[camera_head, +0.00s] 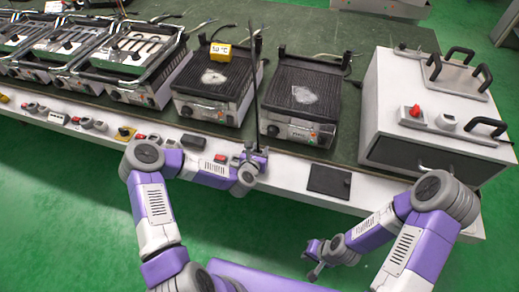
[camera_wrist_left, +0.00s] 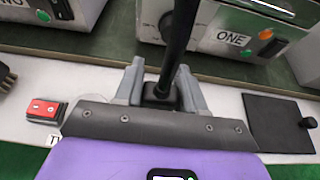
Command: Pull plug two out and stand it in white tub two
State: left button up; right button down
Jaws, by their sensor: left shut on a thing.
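My left gripper (camera_head: 254,152) is at the white front ledge of the bench. In the left wrist view its two grey fingers (camera_wrist_left: 160,78) are shut on a black plug (camera_wrist_left: 160,94). A thick black cord (camera_wrist_left: 179,45) rises from the plug; in the head view the cord (camera_head: 255,85) stands nearly upright in front of the grills. The gripper hides the plug's lower end, so I cannot tell whether it sits in a socket. I cannot make out a white tub marked two. My right gripper (camera_head: 314,262) is open and empty, low in front of the bench.
A red switch (camera_wrist_left: 44,109) sits left of the gripper, a black plate (camera_wrist_left: 275,125) right of it. Behind stand two black grills (camera_head: 215,80) (camera_head: 303,98), the right one marked ONE. A white cabinet (camera_head: 395,130) stands at right. More grills line the left.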

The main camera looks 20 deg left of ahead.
pick_arm(q)
jog(key=shift+f+b, duration=0.35)
jog(key=shift+f, duration=0.3)
jog(key=shift+f+b, duration=1.25)
dwell(1.3)
jog(key=shift+f+b, duration=0.65)
jog(key=shift+f, duration=0.5)
jog(key=o, duration=1.1)
jog(key=shift+r, duration=0.1)
jog(key=shift+o, duration=0.2)
jog(key=shift+s, duration=0.1)
jog(key=p+v, duration=0.2)
jog(key=v, duration=0.5)
jog(key=shift+s+r+p, duration=0.1)
jog(key=shift+s+p, duration=0.1)
jog(key=shift+p, duration=0.1)
